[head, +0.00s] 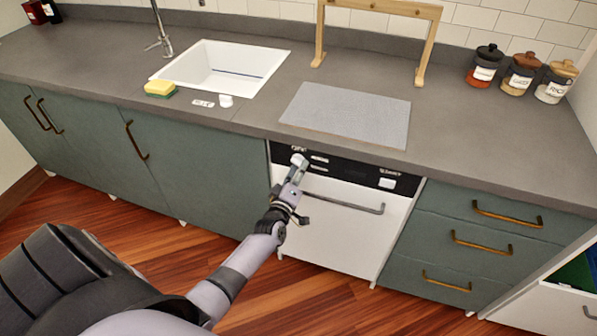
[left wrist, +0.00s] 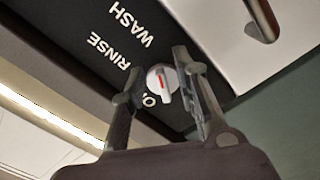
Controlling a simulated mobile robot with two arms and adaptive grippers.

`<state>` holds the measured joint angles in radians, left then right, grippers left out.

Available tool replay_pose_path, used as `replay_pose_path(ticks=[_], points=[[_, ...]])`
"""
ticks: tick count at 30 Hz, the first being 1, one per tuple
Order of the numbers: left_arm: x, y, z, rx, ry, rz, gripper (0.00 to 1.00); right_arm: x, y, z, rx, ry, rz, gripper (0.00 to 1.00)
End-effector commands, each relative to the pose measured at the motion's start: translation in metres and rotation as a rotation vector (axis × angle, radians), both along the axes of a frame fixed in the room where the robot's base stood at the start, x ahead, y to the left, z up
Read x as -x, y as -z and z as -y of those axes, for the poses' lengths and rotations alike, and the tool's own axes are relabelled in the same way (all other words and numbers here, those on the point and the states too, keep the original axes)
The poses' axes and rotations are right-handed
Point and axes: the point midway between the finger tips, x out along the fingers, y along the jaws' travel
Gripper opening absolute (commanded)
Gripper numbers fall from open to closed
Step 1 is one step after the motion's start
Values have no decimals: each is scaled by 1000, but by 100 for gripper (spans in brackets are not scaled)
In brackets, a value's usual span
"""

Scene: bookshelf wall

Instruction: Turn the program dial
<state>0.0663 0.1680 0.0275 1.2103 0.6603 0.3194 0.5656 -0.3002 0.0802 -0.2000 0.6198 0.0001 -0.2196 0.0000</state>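The program dial (left wrist: 161,82) is a round white knob with a red mark on the dishwasher's black control panel (left wrist: 80,50). Printed words RINSE and WASH stand beside it; another label is partly hidden. In the left wrist view, my left gripper (left wrist: 160,68) has its fingers apart, one on either side of the dial, with a small gap visible on the left side. In the head view, my left gripper (head: 296,172) is at the left part of the white dishwasher (head: 335,235) front, just below the dial (head: 299,159). My right gripper is not in view.
The dishwasher handle (head: 345,203) runs across its door below the panel. A grey board (head: 347,114) lies on the counter (head: 450,150) above. A sink (head: 220,68) and sponge (head: 160,89) are at left, jars (head: 520,74) at right.

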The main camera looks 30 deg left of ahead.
Motion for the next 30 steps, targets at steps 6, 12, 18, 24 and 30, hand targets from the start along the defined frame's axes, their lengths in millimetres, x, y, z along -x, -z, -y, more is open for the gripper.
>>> replay_pose_path(ticks=[6, 12, 18, 24, 30], points=[[19, 2, 5, 2, 1, -2, 28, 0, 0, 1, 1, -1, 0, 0], [60, 2, 14, 2, 0, -4, 28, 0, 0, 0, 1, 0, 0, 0], [96, 1, 23, 1, 0, -2, 28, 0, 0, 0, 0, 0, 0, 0], [115, 0, 27, -1, 0, 0, 28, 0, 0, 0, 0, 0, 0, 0], [117, 0, 28, 0, 0, 0, 28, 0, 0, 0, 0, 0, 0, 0]])
